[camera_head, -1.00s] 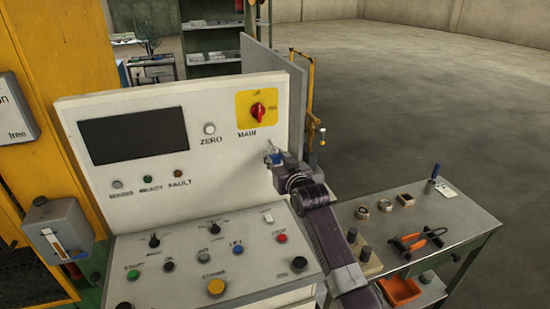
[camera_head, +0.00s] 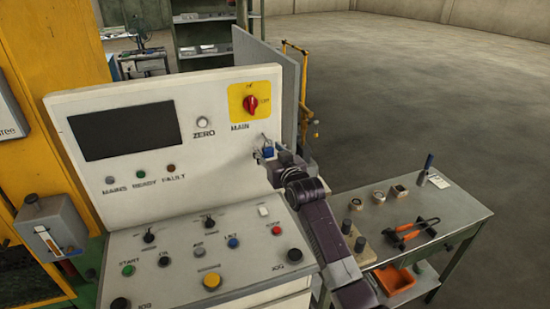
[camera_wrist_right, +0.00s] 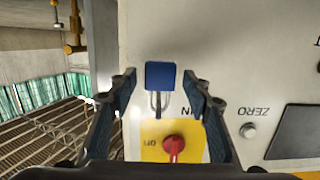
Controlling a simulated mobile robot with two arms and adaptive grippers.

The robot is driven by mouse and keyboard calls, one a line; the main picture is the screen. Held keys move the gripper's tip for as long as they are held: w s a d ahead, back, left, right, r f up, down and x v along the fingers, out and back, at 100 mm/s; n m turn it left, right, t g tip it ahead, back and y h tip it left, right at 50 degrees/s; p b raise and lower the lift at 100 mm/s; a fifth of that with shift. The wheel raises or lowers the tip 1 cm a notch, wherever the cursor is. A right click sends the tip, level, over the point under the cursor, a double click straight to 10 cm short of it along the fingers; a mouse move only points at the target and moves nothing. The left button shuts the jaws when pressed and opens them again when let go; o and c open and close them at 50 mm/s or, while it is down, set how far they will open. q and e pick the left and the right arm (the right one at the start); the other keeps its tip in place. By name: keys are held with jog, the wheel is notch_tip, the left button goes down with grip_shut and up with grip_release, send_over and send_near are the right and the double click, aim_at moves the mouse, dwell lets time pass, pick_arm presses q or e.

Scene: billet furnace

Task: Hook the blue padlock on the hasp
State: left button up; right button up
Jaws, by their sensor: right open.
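The blue padlock (camera_head: 268,152) is at the right edge of the panel, below the yellow switch plate. In the right wrist view its blue body (camera_wrist_right: 160,76) sits between my right gripper's (camera_wrist_right: 160,88) fingers, with a gap on each side. Its metal shackle (camera_wrist_right: 157,103) points toward the yellow plate. A small metal piece, apparently the hasp (camera_head: 264,138), shows just above the padlock; I cannot make out how the shackle sits on it. My right gripper (camera_head: 274,159) is open around the padlock in the head view. My left gripper is not in view.
The red main switch (camera_head: 251,103) on its yellow plate is close above the gripper. The sloped control desk (camera_head: 180,262) with several buttons lies below left. A metal side table (camera_head: 455,208) with tools stands to the right. Open floor lies beyond.

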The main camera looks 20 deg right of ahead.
jog(key=s+r, duration=0.2)
jog(key=s, duration=0.9)
jog(key=s+a+f+n+g, duration=0.15)
jog(key=s+f+g, duration=0.45)
jog(key=s+f, duration=1.25)
jog(key=s+f+g, duration=0.3)
jog(key=s, duration=0.9)
jog(key=s+f+g, duration=0.4)
jog(key=s, duration=0.7)
notch_tip(320, 180, down, 30)
jog(key=s+f+g+b, duration=0.1)
jog(key=b, duration=0.5)
jog(key=s+d+f+g+b, duration=0.1)
jog(key=s+f+b, duration=0.4)
jog(key=s+f, duration=1.2)
notch_tip(320, 180, down, 5)
jog(key=shift+s+d+r+h, duration=0.2)
jog(key=shift+s+d+h, duration=0.15)
jog(key=shift+d, duration=0.35)
